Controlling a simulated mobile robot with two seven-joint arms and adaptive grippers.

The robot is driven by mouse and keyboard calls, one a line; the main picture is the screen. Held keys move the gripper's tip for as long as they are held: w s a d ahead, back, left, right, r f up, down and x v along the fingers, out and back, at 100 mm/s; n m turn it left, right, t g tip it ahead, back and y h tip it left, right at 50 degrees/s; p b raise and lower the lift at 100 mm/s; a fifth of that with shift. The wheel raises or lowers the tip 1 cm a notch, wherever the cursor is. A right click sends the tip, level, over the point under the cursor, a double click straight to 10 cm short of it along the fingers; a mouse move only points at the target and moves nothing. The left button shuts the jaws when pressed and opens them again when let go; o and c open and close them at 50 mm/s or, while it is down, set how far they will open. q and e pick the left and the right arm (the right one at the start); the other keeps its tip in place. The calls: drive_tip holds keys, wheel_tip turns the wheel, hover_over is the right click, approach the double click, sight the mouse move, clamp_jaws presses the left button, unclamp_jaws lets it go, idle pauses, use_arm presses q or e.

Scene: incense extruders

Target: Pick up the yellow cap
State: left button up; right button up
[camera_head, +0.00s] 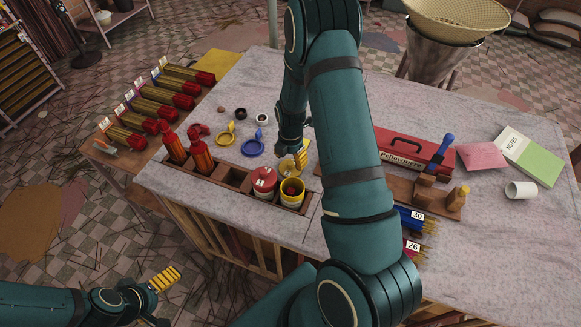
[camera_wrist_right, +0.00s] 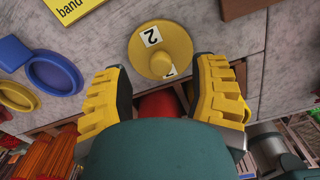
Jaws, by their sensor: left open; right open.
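The yellow cap (camera_wrist_right: 150,58), a round disc with a central knob and a white "2" label, shows in the right wrist view on the grey table cloth. My right gripper (camera_wrist_right: 162,100) is open and empty, with its yellow-padded fingers on either side just short of the cap. My left gripper (camera_head: 166,296) is open and empty at the lower left, off the table.
A canister with a red lid (camera_head: 264,174) stands left of the yellow one in the wooden rack (camera_head: 222,178).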

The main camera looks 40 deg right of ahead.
drive_tip(key=shift+f, duration=1.45)
drive_tip(key=c, duration=1)
drive_tip(key=shift+r, duration=0.1)
